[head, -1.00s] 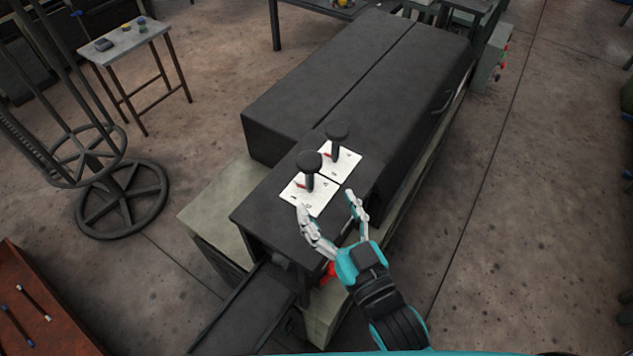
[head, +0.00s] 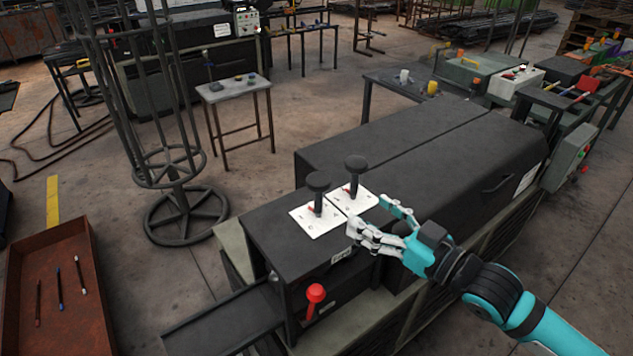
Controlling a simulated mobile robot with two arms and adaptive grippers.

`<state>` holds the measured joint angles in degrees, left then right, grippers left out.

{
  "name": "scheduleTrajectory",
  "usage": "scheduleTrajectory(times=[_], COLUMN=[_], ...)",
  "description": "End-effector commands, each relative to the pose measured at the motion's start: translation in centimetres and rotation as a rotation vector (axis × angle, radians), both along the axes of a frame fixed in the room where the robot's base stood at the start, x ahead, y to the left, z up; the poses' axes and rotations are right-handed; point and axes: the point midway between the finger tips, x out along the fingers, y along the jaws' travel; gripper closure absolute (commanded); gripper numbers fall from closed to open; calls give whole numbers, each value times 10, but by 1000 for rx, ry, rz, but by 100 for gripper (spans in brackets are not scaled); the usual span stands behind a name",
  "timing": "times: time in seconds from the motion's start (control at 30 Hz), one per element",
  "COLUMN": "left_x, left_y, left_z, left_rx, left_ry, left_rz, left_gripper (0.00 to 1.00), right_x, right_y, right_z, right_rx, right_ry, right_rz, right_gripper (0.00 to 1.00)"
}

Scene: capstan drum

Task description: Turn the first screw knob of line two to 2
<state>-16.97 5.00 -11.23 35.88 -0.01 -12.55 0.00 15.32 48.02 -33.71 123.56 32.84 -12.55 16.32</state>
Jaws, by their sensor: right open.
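Two black screw knobs stand upright on white dial plates on top of the dark machine: the nearer-left knob (head: 318,183) and the farther-right knob (head: 355,166). Each plate, the left one (head: 318,227) and the right one (head: 362,203), carries a red pointer and small marks too small to read. I cannot tell which knob belongs to line two. My right gripper (head: 372,220) is open and empty, just right of the plates, apart from both knobs. My left gripper is not in view.
A red ball-topped lever (head: 315,293) sticks out of the machine's front, below the knobs. The long dark cover (head: 430,150) lies behind. A wire reel stand (head: 186,212) and a small table (head: 233,90) stand to the left; a rusty tray (head: 60,290) is at lower left.

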Motion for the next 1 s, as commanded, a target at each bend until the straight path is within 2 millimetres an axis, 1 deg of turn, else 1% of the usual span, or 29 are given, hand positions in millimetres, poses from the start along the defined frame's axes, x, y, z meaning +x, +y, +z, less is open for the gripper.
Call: scheduleTrajectory(times=[0.03, 0.07, 0.17, 0.27, 0.4, 0.5, 0.6, 0.8, 1.0], left_x=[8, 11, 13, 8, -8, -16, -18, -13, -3], left_y=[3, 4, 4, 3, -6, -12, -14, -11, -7], left_z=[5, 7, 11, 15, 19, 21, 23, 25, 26], left_rx=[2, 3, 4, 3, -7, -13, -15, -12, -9], left_ry=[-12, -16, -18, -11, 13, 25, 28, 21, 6], left_rz=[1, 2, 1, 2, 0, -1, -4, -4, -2], left_gripper=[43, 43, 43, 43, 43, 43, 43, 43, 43], right_x=[9, 13, 29, 45, 67, 80, 91, 103, 104], right_y=[8, 13, 28, 44, 65, 78, 88, 99, 101], right_z=[4, 4, 4, 4, 3, 3, 2, 0, -1], right_rx=[4, 4, 4, 3, 1, 1, 1, -1, -1], right_ry=[-3, -3, -3, -3, -2, -3, -2, -1, -1], right_rz=[-1, -1, 0, 1, 1, 0, 0, 0, 0], right_gripper=[30, 30, 30, 30, 30, 30, 30, 30, 30])
